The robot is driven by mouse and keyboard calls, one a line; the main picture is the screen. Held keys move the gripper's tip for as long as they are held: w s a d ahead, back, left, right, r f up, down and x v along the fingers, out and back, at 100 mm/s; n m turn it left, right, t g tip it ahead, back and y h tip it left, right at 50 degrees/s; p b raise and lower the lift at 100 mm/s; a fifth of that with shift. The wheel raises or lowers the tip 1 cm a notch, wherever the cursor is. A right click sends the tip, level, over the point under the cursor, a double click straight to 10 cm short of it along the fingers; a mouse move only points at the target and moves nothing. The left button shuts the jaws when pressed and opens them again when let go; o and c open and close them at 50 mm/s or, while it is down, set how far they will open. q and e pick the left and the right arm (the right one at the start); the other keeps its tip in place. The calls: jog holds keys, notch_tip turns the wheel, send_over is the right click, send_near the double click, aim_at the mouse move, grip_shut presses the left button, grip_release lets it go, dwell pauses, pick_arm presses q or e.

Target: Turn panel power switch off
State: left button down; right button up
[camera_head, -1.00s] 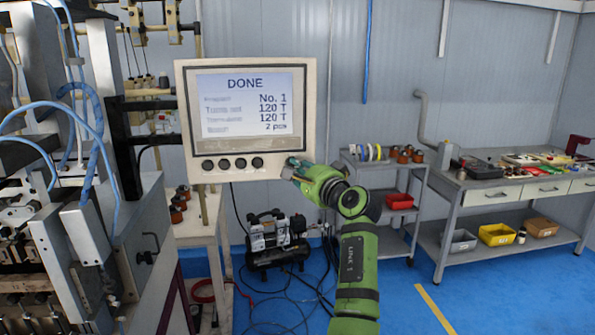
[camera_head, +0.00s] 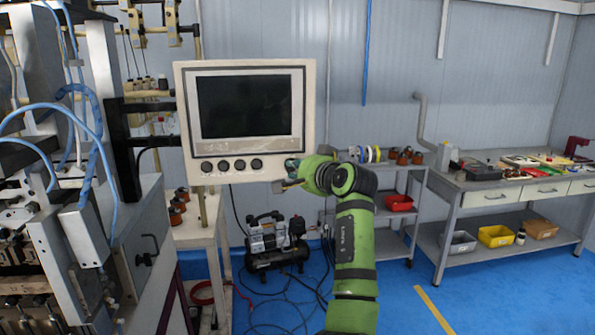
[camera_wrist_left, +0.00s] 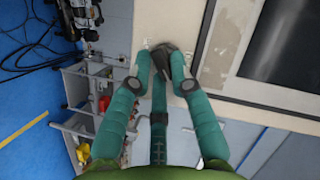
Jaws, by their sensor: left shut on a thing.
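The control panel (camera_head: 312,110) is a beige box with a dark, blank screen (camera_head: 245,105). Several round black buttons (camera_head: 223,165) sit in a row below the screen. My left gripper (camera_head: 287,178) is at the panel's lower right corner. In the left wrist view its two teal fingers (camera_wrist_left: 164,68) are shut on the dark knob of the power switch (camera_wrist_left: 166,60), against the beige panel face (camera_wrist_left: 150,22). In the head view the gripper hides the switch. My right gripper is in neither view.
The coil winding machine (camera_head: 140,235) with blue hoses stands at the left. Behind are a compressor (camera_head: 275,240), a grey cart (camera_head: 395,215) and a workbench (camera_head: 455,190) with bins below. Blue floor is open at the right front.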

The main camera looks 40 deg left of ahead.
pick_arm(q)
jog(key=shift+s+a+r+n+t+h+p, duration=0.15)
jog(key=shift+n+t+h, duration=0.4)
jog(key=shift+n, duration=0.75)
jog(key=shift+r+n+t+h+p, duration=0.15)
jog(key=shift+n+t+h, duration=0.25)
jog(key=shift+n+h, duration=0.65)
jog(key=shift+s+a+n+t+h+p, duration=0.1)
jog(key=shift+n+t+h+p, duration=0.25)
jog(key=shift+n, duration=1.2)
jog(key=shift+d, duration=0.1)
jog(key=c, duration=1.1)
grip_release()
jog(key=v, duration=1.2)
jog(key=shift+s, duration=0.15)
